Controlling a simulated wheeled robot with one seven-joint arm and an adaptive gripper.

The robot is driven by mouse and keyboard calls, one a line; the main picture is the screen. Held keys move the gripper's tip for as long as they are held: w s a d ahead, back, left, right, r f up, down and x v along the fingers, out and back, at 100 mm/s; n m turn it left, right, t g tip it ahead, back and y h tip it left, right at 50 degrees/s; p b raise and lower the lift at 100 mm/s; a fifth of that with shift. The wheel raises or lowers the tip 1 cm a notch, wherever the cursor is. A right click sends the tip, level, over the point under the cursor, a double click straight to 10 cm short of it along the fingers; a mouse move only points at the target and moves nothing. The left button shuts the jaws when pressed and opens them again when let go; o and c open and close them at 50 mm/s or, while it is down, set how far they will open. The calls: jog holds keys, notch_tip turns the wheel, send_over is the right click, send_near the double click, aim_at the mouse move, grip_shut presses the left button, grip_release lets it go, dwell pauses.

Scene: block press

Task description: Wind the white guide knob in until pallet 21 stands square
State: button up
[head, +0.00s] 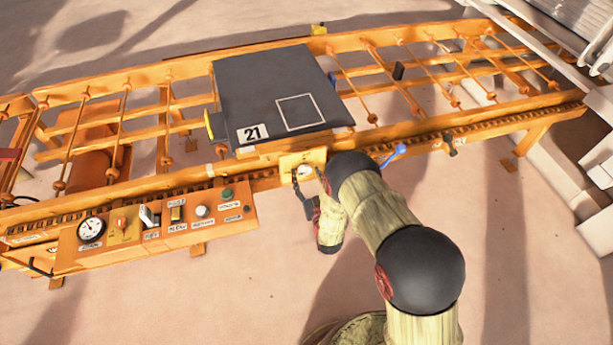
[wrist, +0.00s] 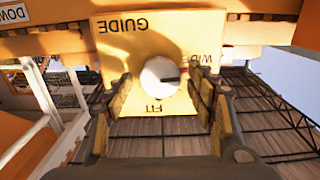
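Pallet 21 (head: 255,95) is a dark square plate with a white "21" label and a white outlined square, lying on the orange roller conveyor. The white guide knob (wrist: 160,77) is on a yellow plate (wrist: 130,30) marked GUIDE, WIDE and FIT, upside down in the wrist view. Its dark mark points right, towards WIDE. In the head view the knob (head: 305,170) is on the conveyor's front side. My gripper (wrist: 163,95) is open, its fingers either side of the knob with visible gaps.
An orange control box (head: 155,222) with a gauge, switches and buttons hangs on the conveyor front, left of my gripper. A blue handle (head: 393,155) sticks out to the right. White structures (head: 585,150) stand at the far right. The floor in front is clear.

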jog(key=c, duration=1)
jog(key=shift+c, duration=0.2)
jog(key=shift+m, duration=0.3)
jog(key=m+b, duration=0.1)
jog(key=m, duration=0.2)
jog(key=shift+m+b, duration=0.55)
jog(key=shift+m, duration=1.45)
jog(key=o, duration=1.2)
